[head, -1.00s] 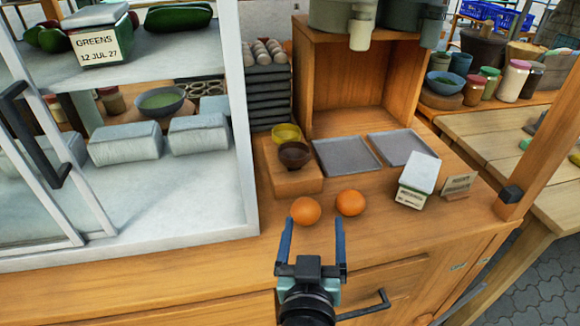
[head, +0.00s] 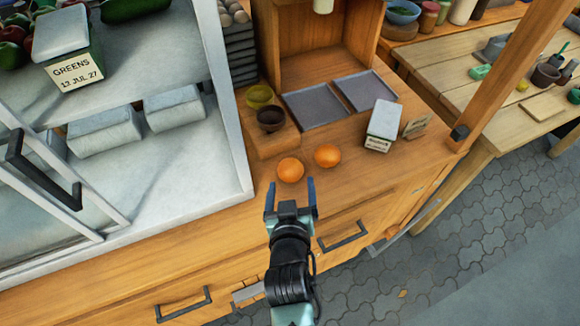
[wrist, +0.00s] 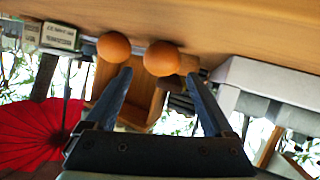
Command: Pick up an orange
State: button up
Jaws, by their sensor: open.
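Two oranges lie side by side on the wooden counter (head: 226,222), a left orange (head: 290,170) and a right orange (head: 327,156). My gripper (head: 291,186) is open and empty, its two blue fingers pointing at the oranges from the front side of the counter. In the head view its fingertips are just short of the left orange. In the wrist view, which looks upside down, one orange (wrist: 161,59) shows between the fingers (wrist: 158,80), beyond their tips. The other orange (wrist: 113,47) is close by, near the left finger's tip. No contact is visible.
A dark bowl (head: 270,118) and a yellow bowl (head: 259,96) stand on a wooden block behind the oranges. Two grey trays (head: 318,105) lie further back. A labelled box (head: 382,126) stands to the right. A white display case (head: 228,130) is close on the left.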

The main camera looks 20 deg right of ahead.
aim_at(290, 178)
jog(key=shift+f+x, duration=0.15)
jog(key=shift+x, duration=1.75)
jog(key=shift+f+x, duration=0.1)
jog(key=shift+x, duration=1.8)
jog(key=shift+a, duration=0.15)
jog(key=c, duration=1.2)
